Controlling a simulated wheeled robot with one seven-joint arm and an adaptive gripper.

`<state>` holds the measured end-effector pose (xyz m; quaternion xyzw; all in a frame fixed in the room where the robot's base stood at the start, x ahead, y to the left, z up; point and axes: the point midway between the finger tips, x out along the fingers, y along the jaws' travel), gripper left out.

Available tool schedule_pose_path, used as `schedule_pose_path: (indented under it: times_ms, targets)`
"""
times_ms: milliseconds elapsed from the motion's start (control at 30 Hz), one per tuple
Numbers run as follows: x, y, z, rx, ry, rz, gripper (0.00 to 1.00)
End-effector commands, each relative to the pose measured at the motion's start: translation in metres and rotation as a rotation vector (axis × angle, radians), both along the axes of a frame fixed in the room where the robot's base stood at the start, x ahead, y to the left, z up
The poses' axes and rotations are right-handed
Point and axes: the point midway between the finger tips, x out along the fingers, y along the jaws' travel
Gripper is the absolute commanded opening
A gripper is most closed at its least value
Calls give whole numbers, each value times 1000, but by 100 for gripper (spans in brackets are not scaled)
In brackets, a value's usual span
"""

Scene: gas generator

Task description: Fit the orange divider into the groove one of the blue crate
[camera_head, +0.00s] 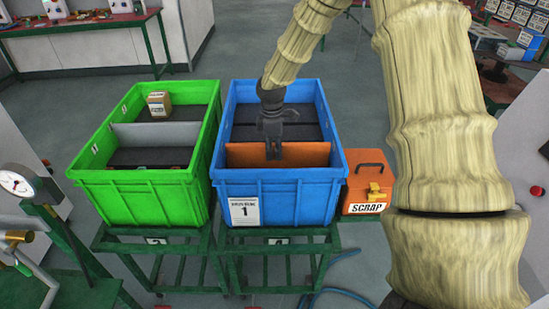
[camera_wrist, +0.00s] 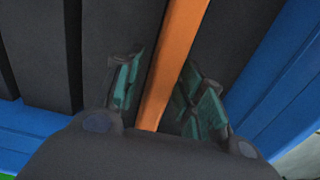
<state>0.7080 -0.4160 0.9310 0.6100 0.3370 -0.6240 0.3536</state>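The blue crate (camera_head: 285,205) stands on a green stand and carries a white label with a 1. The orange divider (camera_head: 305,154) stands upright across the crate's inside, towards the near wall; its lower edge is hidden by that wall. My gripper (camera_head: 273,150) points down into the crate at the divider's middle. In the wrist view the divider (camera_wrist: 173,65) runs between the two fingers of my gripper (camera_wrist: 163,95). A gap shows between the left finger and the divider; the right finger is close to it, contact unclear. The groove is not clearly visible.
A green crate (camera_head: 140,190) with a grey divider (camera_head: 155,135) and a small brown box (camera_head: 159,103) stands close on the left. An orange scrap box (camera_head: 368,180) sits against the right side. A gauge (camera_head: 17,184) stands at far left.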

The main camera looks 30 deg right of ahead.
Motion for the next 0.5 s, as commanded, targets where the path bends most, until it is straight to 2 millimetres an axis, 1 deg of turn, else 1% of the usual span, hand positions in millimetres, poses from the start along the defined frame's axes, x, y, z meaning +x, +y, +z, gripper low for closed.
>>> schedule_pose_path:
  times_ms: [300, 500]
  targets:
    - [1, 1, 46, 0, -2, 1, 39]
    - [1, 2, 67, -1, -1, 0, 39]
